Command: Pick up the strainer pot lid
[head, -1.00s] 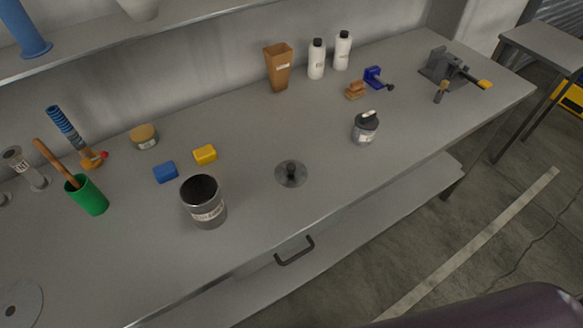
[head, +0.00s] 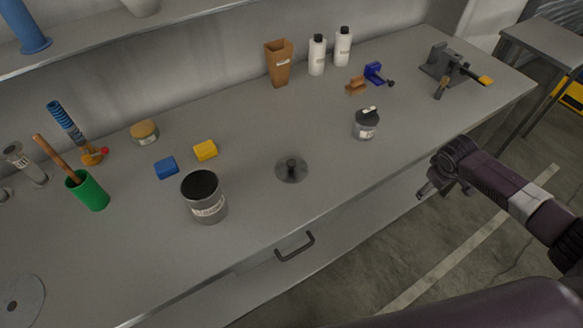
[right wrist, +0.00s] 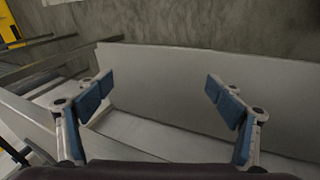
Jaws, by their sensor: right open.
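The strainer pot lid (head: 291,171), a flat grey disc with a dark knob on top, lies on the bench in the head view, right of the dark open pot (head: 205,206). Nothing touches the lid. My right gripper (head: 427,190) is in front of the bench's front edge, to the right of the lid and well apart from it. In the right wrist view its blue-padded fingers (right wrist: 157,95) are spread wide with nothing between them. The lid does not show in that view. My left gripper is not in view.
A small jar with a black cap (head: 366,128) stands between lid and right gripper, farther back. Blue (head: 166,168) and yellow blocks (head: 205,150) lie behind the pot. A drawer handle (head: 295,247) sticks out in front. The bench around the lid is clear.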

